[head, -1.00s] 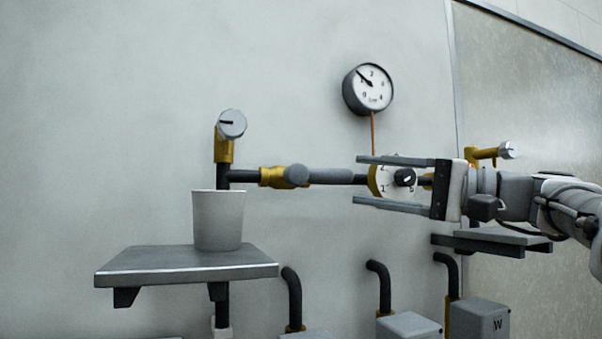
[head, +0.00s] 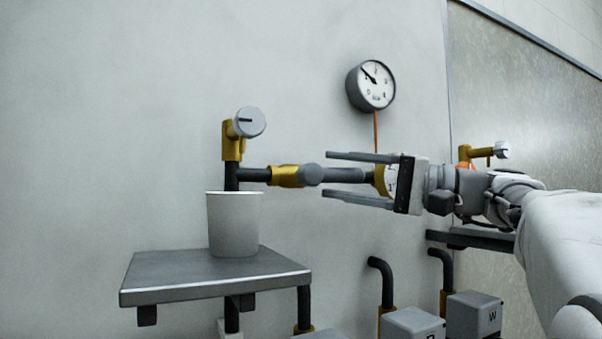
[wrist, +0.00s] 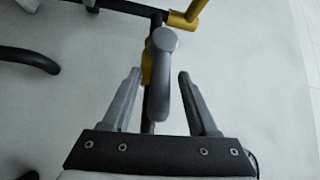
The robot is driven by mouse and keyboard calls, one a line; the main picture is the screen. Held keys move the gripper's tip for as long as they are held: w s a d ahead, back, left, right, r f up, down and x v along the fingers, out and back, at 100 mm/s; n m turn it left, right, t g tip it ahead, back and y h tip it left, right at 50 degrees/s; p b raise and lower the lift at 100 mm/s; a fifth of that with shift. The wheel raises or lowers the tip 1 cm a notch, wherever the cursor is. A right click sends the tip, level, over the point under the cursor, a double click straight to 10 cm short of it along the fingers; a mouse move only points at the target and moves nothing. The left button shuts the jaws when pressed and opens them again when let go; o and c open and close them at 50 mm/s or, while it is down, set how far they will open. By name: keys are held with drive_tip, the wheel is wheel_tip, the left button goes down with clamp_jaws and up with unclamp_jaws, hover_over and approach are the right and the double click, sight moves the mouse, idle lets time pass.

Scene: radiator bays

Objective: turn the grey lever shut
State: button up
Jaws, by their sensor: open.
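The grey lever (head: 340,175) sits on a brass valve body (head: 287,176) in a dark horizontal pipe. Its handle runs to the right from a round hub, in line with the pipe. My gripper (head: 327,174) points left, open and empty, with one finger above the handle and one below. In the wrist view the lever (wrist: 162,75) shows between the spread fingers of my gripper (wrist: 159,72), with a gap on both sides. No finger clearly touches it. I cannot tell exactly how deep the handle sits between the fingers.
A white cup (head: 234,225) stands on a grey shelf (head: 160,288) below left of the lever. A round-knobbed brass valve (head: 249,122) rises above the cup. A gauge (head: 371,86) hangs above my gripper. A white dial (head: 391,180) is partly hidden behind my gripper. Grey boxes (head: 412,325) stand below.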

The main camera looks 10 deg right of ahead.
drive_tip(key=shift+w+a, duration=0.1)
drive_tip(key=shift+a, duration=0.05)
clamp_jaws()
idle(0.4)
idle(1.1)
